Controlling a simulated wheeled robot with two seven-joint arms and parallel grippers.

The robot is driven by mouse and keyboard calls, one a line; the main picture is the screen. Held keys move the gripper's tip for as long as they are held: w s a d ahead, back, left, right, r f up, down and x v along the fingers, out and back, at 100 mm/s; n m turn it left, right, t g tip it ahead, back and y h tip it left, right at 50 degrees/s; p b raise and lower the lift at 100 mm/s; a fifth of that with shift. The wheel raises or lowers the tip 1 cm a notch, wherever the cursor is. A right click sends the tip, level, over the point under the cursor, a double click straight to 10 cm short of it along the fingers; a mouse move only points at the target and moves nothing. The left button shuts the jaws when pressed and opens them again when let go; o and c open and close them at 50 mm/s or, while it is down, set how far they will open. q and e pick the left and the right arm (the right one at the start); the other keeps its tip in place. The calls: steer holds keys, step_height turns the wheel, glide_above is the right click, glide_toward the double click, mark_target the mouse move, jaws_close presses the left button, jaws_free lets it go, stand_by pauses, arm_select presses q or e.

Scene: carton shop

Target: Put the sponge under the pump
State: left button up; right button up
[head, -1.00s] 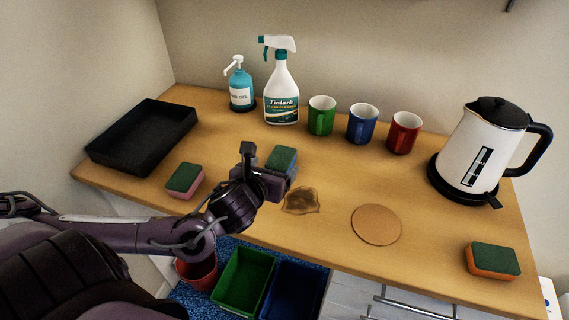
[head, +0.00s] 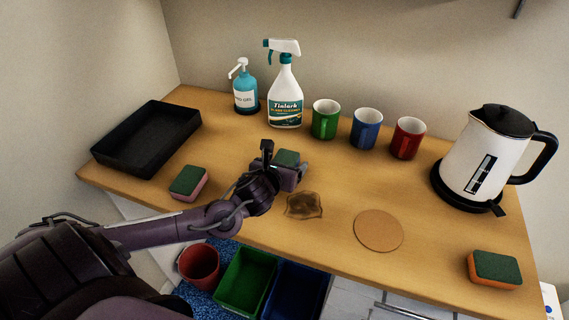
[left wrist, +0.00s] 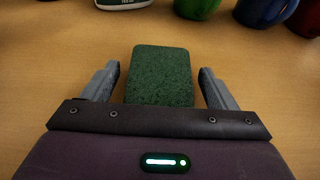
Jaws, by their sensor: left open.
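A blue sponge with a green top (head: 287,157) lies on the counter, partly hidden by my left gripper. My left gripper (head: 284,164) is open, its fingers on either side of this sponge. In the left wrist view the sponge's green top (left wrist: 160,76) lies between the fingers of the left gripper (left wrist: 160,88), with a narrow gap on each side. The pump bottle (head: 245,88), teal with a white pump head, stands upright behind, near the wall. Two other green-topped sponges lie on the counter: a pink one (head: 188,183) at left and an orange one (head: 495,269) at far right.
A spray bottle (head: 285,98) stands just right of the pump bottle. Green (head: 325,120), blue (head: 366,128) and red (head: 406,138) mugs and a kettle (head: 487,155) stand further right. A black tray (head: 147,140) is at left. A brown spill (head: 304,206) and a round cork mat (head: 378,231) lie in front.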

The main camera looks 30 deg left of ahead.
arm_select(q)
steer(key=c, duration=1)
steer(key=shift+c, duration=0.2)
steer(key=shift+r, duration=0.15)
